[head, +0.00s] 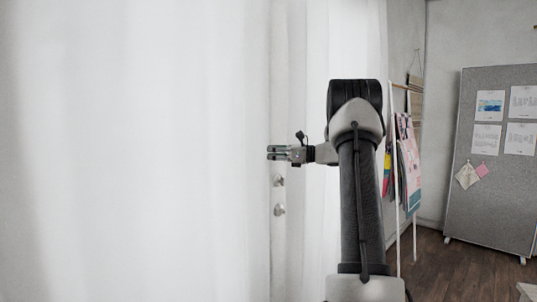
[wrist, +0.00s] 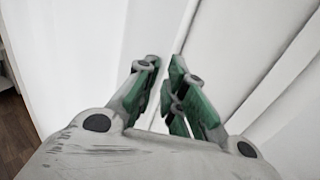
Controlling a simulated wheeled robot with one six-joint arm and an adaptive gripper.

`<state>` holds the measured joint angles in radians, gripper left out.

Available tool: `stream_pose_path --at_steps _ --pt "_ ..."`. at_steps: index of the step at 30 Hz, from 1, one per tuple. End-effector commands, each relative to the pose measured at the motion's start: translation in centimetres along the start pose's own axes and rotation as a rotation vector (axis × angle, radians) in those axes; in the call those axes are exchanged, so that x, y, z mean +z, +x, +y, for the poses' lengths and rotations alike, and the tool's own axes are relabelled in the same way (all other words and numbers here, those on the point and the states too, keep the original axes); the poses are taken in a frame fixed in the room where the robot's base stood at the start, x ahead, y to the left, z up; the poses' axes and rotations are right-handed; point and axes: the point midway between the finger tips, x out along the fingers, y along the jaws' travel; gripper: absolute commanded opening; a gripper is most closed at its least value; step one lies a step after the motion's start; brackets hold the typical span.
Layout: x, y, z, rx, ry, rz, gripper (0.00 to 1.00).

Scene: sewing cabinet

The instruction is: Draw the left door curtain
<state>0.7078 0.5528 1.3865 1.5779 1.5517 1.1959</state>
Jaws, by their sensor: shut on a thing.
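The left door curtain (head: 135,150) is a white, softly folded cloth that fills the left half of the head view. My gripper (head: 270,152) reaches to its right edge from the right and points left. In the wrist view my gripper's green-padded fingers (wrist: 167,62) are close together against white cloth (wrist: 75,50), shut on the curtain. The pinched cloth between the pads is mostly hidden by the fingers.
A white door strip with two round metal knobs (head: 279,210) shows right of the curtain edge. Another white curtain (head: 357,40) hangs beyond it. A rack with colourful fabrics (head: 409,165) and a grey pinboard (head: 490,205) stand at right. Some wooden floor (head: 440,275) is clear.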

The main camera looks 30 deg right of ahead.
Motion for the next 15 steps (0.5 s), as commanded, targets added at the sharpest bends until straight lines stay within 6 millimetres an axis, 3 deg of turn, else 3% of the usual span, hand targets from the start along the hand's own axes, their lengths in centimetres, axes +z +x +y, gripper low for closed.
stream_pose_path --at_steps 7,8,10,11,15 --pt "0.14 -0.29 -0.43 -0.015 -0.004 0.0 0.0" --pt "0.15 -0.3 -0.44 -0.015 -0.004 0.0 0.17" --pt "0.15 -0.3 -0.44 -0.015 -0.004 -0.001 0.29" --pt "0.14 -0.29 -0.42 -0.015 -0.004 -0.001 0.34" --pt "0.11 -0.22 -0.32 -0.012 -0.003 0.0 0.34"
